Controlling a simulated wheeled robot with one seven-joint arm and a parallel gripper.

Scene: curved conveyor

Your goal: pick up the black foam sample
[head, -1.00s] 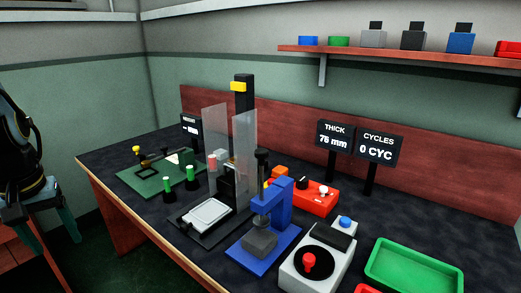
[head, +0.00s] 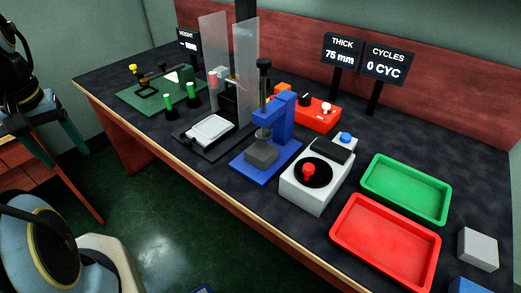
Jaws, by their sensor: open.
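A dark grey block (head: 262,153) sits on the base of the blue press (head: 282,130), under its plunger. I cannot tell whether it is the black foam sample; no other loose black block shows clearly now. My gripper (head: 69,158) hangs at the far left, off the table, with its two teal fingers apart and nothing between them. It is well away from the press and the blocks.
A green tray (head: 367,181) and a red tray (head: 336,234) look empty. A light grey block (head: 478,248) and a blue block (head: 470,286) are at the lower right. A grey-white device (head: 300,197) stands beside the press. Clear panels (head: 245,75) rise behind.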

